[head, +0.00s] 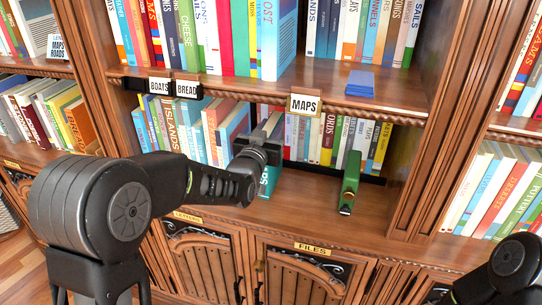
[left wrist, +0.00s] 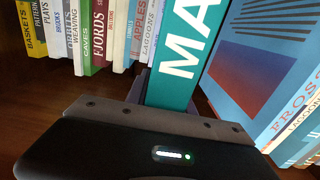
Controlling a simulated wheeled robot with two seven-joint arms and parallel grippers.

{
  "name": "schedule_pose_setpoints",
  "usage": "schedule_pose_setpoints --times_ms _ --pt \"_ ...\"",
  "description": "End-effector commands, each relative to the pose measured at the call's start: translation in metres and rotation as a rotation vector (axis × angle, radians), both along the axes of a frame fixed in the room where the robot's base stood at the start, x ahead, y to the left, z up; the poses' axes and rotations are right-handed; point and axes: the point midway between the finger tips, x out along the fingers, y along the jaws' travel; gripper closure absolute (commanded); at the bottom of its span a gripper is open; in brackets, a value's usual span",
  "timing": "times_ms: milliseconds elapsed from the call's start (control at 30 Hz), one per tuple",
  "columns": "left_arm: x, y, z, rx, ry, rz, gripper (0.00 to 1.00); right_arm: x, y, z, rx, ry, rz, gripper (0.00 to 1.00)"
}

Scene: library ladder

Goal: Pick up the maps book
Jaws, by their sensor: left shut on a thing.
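The maps book is teal with large white letters "MA" on its spine in the left wrist view (left wrist: 185,50). In the head view only a teal strip of it (head: 268,182) shows below my left gripper (head: 262,142), which hides most of the rest. My left gripper is shut on the book, at the shelf under the MAPS label (head: 305,104). I cannot tell whether the book is clear of the shelf board. Only part of my right arm shows, at the bottom right of the head view; its gripper is out of view.
A blue book (left wrist: 265,60) stands close to the right of the maps book in the left wrist view. Several books stand in a row behind. A green object (head: 349,183) stands on the shelf to the right, with bare board (head: 305,190) between. A blue block (head: 360,83) lies on the shelf above.

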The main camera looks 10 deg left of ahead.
Motion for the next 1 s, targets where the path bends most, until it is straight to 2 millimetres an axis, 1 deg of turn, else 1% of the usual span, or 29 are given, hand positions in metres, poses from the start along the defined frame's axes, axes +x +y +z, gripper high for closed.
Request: schedule_pose_setpoints --times_ms 467,667,1000 --pt "0.0 0.0 0.003 -0.001 -0.005 0.0 1.0 0.0 0.0 -0.001 0.0 0.0 0.0 0.64" --pt "-0.003 0.0 0.009 -0.003 -0.008 0.0 1.0 0.0 0.0 -0.005 0.0 0.0 0.0 0.64" --pt "-0.004 0.0 0.048 -0.004 -0.008 0.001 1.0 0.0 0.0 -0.007 0.0 0.0 0.0 0.64"
